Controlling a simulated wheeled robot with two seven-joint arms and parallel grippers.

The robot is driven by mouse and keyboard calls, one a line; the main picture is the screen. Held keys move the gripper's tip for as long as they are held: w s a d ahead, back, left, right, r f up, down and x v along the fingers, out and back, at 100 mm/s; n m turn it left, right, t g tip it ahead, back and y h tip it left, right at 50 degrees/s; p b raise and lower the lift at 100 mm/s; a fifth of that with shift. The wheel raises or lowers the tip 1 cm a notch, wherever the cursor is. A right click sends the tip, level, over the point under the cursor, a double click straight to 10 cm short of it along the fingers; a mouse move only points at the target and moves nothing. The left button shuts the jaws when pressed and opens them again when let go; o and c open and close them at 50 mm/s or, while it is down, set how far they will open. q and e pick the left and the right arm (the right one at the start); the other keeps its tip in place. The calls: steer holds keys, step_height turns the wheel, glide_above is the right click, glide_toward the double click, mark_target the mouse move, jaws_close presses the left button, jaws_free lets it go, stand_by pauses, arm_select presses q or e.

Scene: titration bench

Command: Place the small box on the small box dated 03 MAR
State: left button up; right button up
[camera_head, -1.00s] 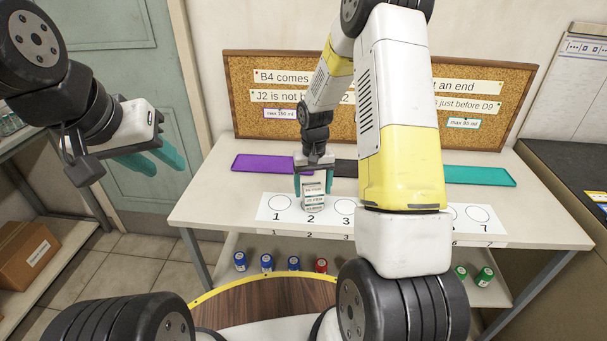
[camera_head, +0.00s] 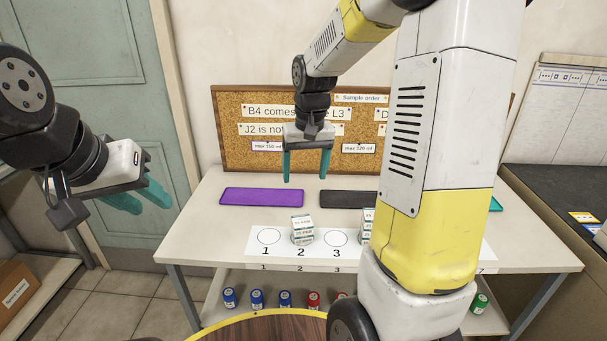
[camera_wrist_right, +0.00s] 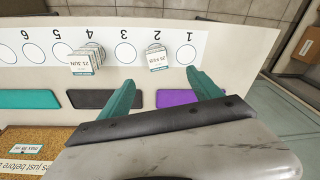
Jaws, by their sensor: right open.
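A stack of small white boxes (camera_head: 302,229) with green edges stands on circle 2 of the numbered strip. Its top label in the right wrist view (camera_wrist_right: 158,60) seems to read 25 FEB. A second stack (camera_head: 368,224) stands near circle 4, mostly hidden by my right arm; in the wrist view (camera_wrist_right: 82,62) its top label seems to read 22 JUN. I cannot read 03 MAR on any box. My right gripper (camera_head: 305,179) is open and empty, above and behind the circle 2 stack, apart from it. My left gripper (camera_head: 146,200) is open and empty, left of the table.
A purple mat (camera_head: 262,197), a black mat (camera_head: 348,199) and a teal mat (camera_wrist_right: 29,100) lie along the table's back. A corkboard (camera_head: 232,150) with notes stands behind. Circles 1 (camera_head: 269,236) and 3 (camera_head: 336,238) are empty. Capped bottles (camera_head: 257,298) stand on the lower shelf.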

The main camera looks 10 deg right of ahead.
steer(key=s+r+t, duration=0.1)
steer(key=s+r, duration=0.2)
steer(key=s, duration=0.3)
steer(key=s+a+r+t+y, duration=0.1)
steer(key=s+r+t, duration=0.1)
steer(key=s, duration=0.5)
steer(key=s+a+r+t, duration=0.1)
steer(key=s+r, duration=0.4)
steer(key=s, duration=0.1)
steer(key=shift+s+n+t+y, duration=0.2)
steer(key=shift+n+t+y, duration=0.1)
steer(key=shift+y, duration=0.1)
steer(key=shift+d, duration=0.1)
